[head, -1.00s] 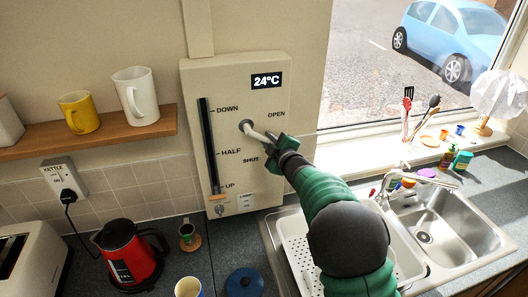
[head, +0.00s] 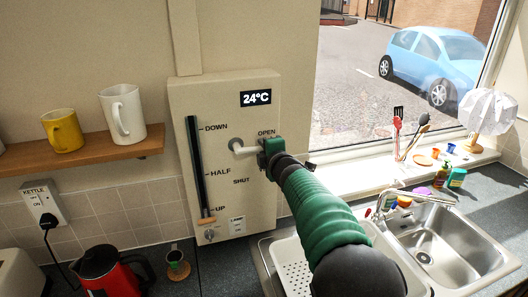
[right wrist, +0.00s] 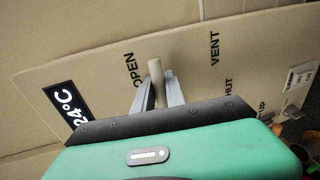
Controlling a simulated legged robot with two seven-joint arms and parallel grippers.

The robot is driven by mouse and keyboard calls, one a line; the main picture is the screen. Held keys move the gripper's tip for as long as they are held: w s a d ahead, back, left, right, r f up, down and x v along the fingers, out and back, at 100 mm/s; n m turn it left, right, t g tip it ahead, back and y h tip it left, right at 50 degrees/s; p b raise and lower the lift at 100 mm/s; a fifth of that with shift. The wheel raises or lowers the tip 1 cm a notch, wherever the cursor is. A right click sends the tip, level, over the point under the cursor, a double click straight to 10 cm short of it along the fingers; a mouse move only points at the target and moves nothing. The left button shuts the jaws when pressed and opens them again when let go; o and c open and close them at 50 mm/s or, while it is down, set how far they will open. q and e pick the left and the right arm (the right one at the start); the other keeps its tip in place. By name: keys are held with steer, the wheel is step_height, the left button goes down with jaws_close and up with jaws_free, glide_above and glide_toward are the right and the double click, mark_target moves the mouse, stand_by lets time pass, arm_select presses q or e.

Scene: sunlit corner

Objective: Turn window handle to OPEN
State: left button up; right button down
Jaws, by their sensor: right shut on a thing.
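The window handle (head: 245,150) is a pale lever on a round pivot on the beige wall panel (head: 195,92). It points right, almost level, its end just below the OPEN label (head: 266,133) and above the SHUT label (head: 241,181). My right gripper (head: 263,151) is shut on the handle's outer end and hides that end. In the right wrist view the handle (right wrist: 155,72) stands between my two grey fingers (right wrist: 157,94), with OPEN to its left and VENT to its right. My left gripper is not in view.
A slider (head: 207,220) marked DOWN, HALF and UP is left of the handle. A shelf (head: 95,150) with a yellow mug (head: 62,133) and a white mug (head: 121,116) is at left. A red kettle (head: 112,275) stands below; the sink (head: 440,245) is at right.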

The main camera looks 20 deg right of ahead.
steer(key=shift+a+f, duration=0.2)
steer(key=c, duration=1.7)
jaws_free()
steer(key=shift+o, duration=1.2)
steer(key=shift+s+r, duration=0.2)
steer(key=shift+o, duration=0.4)
steer(key=shift+s+a+r, duration=0.15)
steer(key=shift+s+a, duration=0.05)
steer(key=shift+a, duration=0.05)
steer(key=shift+s+d+b, duration=0.1)
steer(key=shift+b, duration=0.2)
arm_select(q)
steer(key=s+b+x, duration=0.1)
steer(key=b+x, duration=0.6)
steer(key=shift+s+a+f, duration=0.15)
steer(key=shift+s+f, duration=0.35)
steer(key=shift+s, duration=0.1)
arm_select(e)
steer(key=v, duration=1.6)
steer(key=shift+s, duration=0.25)
